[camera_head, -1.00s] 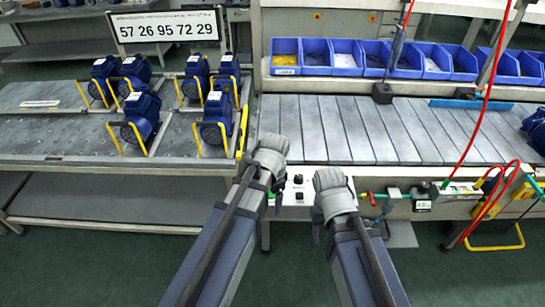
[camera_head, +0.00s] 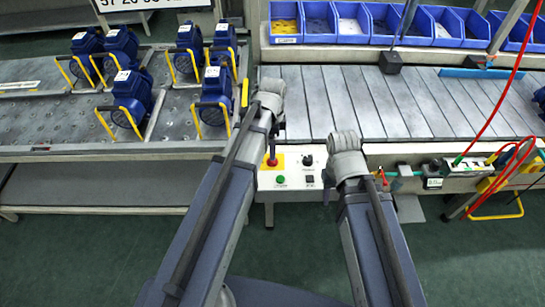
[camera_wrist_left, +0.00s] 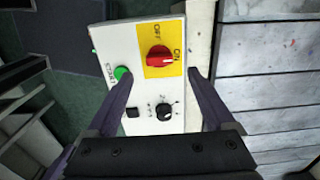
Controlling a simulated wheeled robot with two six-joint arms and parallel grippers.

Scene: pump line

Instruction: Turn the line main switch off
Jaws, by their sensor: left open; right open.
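The line main switch (camera_wrist_left: 158,57) is a red knob on a yellow plate (camera_wrist_left: 150,35) marked OFF and ON. Its pale mark lies on the side of the ON label. In the head view the red switch (camera_head: 271,160) shows at the left end of the white control panel, beside my left arm. My left gripper (camera_wrist_left: 160,75) is open, with its fingers on either side of the panel area around the knob; contact with the knob cannot be told. My right gripper (camera_head: 327,188) hangs in front of the panel's right end, with its fingers barely visible.
The panel also carries a green button (camera_wrist_left: 123,73) and a black selector (camera_wrist_left: 165,112). A slatted conveyor (camera_head: 330,95) lies behind, with blue bins (camera_head: 285,25) above. Blue pumps (camera_head: 130,90) stand on the left table. Red hoses and fittings (camera_head: 435,170) are at right.

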